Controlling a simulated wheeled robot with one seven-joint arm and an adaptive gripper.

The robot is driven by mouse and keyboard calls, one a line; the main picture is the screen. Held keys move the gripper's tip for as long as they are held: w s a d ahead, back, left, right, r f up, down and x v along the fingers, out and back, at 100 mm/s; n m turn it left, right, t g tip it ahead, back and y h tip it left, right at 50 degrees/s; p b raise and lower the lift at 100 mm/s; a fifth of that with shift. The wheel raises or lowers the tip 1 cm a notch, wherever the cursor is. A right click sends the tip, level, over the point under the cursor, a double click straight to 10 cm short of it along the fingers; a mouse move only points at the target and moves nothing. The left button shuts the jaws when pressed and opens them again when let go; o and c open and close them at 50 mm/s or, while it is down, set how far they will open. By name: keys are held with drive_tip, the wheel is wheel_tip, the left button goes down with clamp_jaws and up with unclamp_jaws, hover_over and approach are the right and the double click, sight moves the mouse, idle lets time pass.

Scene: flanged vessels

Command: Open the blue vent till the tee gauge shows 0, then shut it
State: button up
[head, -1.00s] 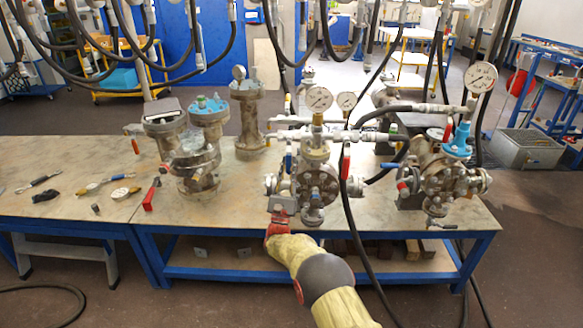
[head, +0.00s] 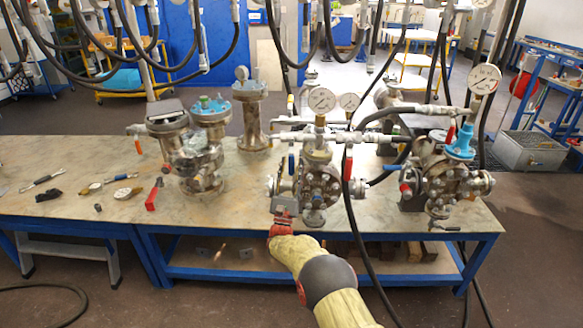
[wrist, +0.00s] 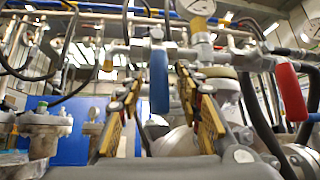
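The blue vent handle (head: 291,164) hangs down from the pipework on the left of the middle flanged vessel (head: 318,185). In the wrist view the blue handle (wrist: 159,80) hangs upright, seen between the two fingers of my gripper (wrist: 163,108). The fingers are apart, with a gap on both sides of the handle. In the head view my gripper (head: 284,206) is low in front of the vessel's left side. A round white gauge (head: 321,100) stands above this vessel on the pipe tee; its reading is too small to tell. Its lower part shows in the wrist view (wrist: 196,6).
A red handle (head: 347,166) hangs right of the blue one, also in the wrist view (wrist: 290,92). A second gauge (head: 349,102) is close by. A black hose (head: 356,220) drops in front of the bench. Another vessel (head: 440,180) with a gauge (head: 484,78) stands right.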

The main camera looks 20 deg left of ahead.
drive_tip(key=shift+s, duration=0.1)
drive_tip(key=a+v, duration=0.1)
drive_tip(key=v, duration=1.1)
drive_tip(key=shift+d, duration=0.45)
drive_tip(key=shift+f, duration=0.1)
